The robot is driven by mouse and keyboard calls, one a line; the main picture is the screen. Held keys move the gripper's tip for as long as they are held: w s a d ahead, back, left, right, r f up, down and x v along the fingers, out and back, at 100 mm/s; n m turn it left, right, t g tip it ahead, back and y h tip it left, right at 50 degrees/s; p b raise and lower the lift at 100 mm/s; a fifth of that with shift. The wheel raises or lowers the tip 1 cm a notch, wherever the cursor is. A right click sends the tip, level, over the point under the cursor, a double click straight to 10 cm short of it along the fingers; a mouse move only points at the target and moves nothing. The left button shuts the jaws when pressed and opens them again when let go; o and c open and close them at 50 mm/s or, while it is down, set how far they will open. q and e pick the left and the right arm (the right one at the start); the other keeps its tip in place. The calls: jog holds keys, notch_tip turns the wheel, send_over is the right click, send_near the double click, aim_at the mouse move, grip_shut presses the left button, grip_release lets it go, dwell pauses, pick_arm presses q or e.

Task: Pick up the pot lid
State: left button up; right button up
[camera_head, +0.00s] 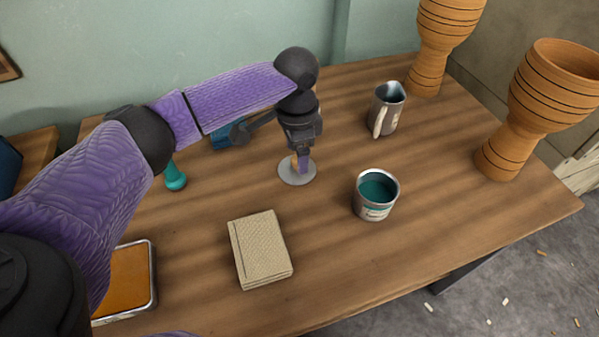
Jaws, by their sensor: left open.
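The pot lid (286,178) is a flat, round, light grey disc lying on the wooden table near its middle. My left gripper (301,170) points down right over the lid, with its fingertips at the lid's centre. The gripper is open. The fingers hide the middle of the lid, so I cannot tell whether they touch it or its knob. My right gripper is not in view.
A tin of teal paint (376,195) stands to the right of the lid, with a metal pitcher (386,108) behind. A beige book (260,249) lies in front. Goblet drums (540,105) stand at the right. An orange tray (126,282) and teal object (175,178) are left.

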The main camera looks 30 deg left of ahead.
pick_arm(q)
notch_tip(320, 180, down, 3)
jog(key=shift+f+b, duration=0.1)
jog(key=shift+b, duration=0.35)
jog(key=shift+r, duration=0.25)
jog(key=shift+c, duration=0.4)
grip_shut()
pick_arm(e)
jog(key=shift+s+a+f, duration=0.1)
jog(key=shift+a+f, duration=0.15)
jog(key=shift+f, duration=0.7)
pick_arm(q)
jog(key=shift+r+p, duration=0.3)
jog(key=shift+p, duration=0.05)
notch_tip(320, 180, up, 10)
jog(key=p, duration=0.6)
jog(key=shift+f, duration=0.2)
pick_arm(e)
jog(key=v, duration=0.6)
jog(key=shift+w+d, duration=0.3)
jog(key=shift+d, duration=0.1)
